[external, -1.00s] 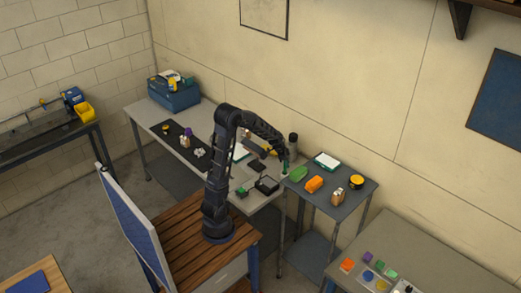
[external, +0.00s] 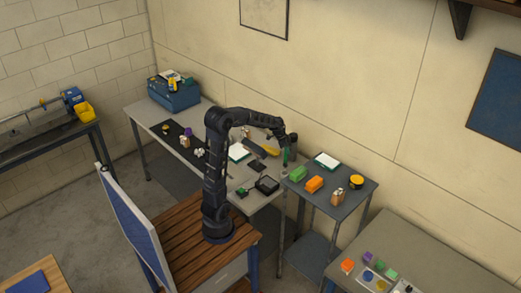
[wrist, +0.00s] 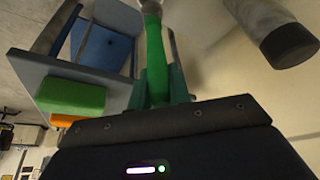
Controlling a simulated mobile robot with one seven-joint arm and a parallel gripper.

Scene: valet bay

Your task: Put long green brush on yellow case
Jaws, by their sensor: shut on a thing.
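My gripper (external: 287,147) is shut on the long green brush (wrist: 155,60), which stands roughly along the fingers in the wrist view. In the external view the brush (external: 286,157) hangs below my gripper, near the gap between the long grey table and the small side table. I cannot tell which yellow thing is the case.
A dark-topped cylinder (wrist: 290,45) stands close by. The side table (external: 333,194) holds a green block (external: 299,174), an orange block (external: 314,184) and a white-topped tray (external: 327,161).

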